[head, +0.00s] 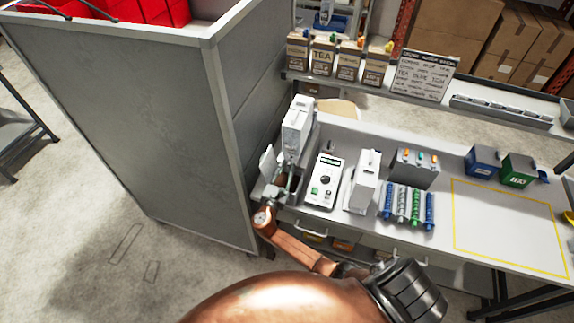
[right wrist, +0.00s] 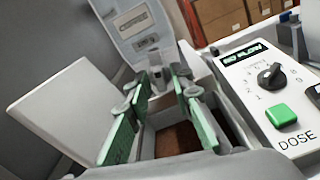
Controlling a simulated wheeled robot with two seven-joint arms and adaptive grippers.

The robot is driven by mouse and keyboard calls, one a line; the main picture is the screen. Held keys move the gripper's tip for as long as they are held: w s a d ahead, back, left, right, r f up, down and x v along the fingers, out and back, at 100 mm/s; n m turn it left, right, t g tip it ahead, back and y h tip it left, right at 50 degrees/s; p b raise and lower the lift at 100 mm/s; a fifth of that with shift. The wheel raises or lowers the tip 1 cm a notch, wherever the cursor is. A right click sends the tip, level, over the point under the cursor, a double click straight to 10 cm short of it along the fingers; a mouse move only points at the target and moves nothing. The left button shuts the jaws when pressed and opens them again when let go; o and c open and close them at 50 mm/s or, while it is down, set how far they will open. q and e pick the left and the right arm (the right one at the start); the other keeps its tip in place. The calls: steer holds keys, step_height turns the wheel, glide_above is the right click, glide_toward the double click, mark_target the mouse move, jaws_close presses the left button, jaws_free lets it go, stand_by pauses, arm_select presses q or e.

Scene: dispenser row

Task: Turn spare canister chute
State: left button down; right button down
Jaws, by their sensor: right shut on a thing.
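A white canister labelled COFFEE (head: 297,125) stands upright at the left end of the counter. Its label and lower front also show in the right wrist view (right wrist: 138,28). My right gripper (head: 287,180) is in front of and below this canister. In the right wrist view, its green-padded fingers (right wrist: 162,82) close on the small grey chute (right wrist: 157,76) at the canister's bottom. The fingers hide much of the chute, so its turn angle is unclear. Below the fingers is an open compartment (right wrist: 178,139) with brown contents. My left gripper is not in view.
A raised white lid (right wrist: 55,115) stands left of the fingers. A dose panel (head: 325,180) with dial and green button is close on the right. A tall grey cabinet (head: 170,130) borders the left side.

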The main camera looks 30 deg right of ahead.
steer(key=shift+n+p, duration=0.7)
steer(key=shift+n, duration=0.4)
steer(key=shift+f, duration=0.1)
steer(key=c, duration=2)
jaws_free()
steer(key=shift+c, duration=0.2)
steer(key=shift+a, duration=0.1)
steer(key=v, duration=1.1)
steer(key=shift+s+a, duration=0.25)
steer(key=shift+s, duration=0.1)
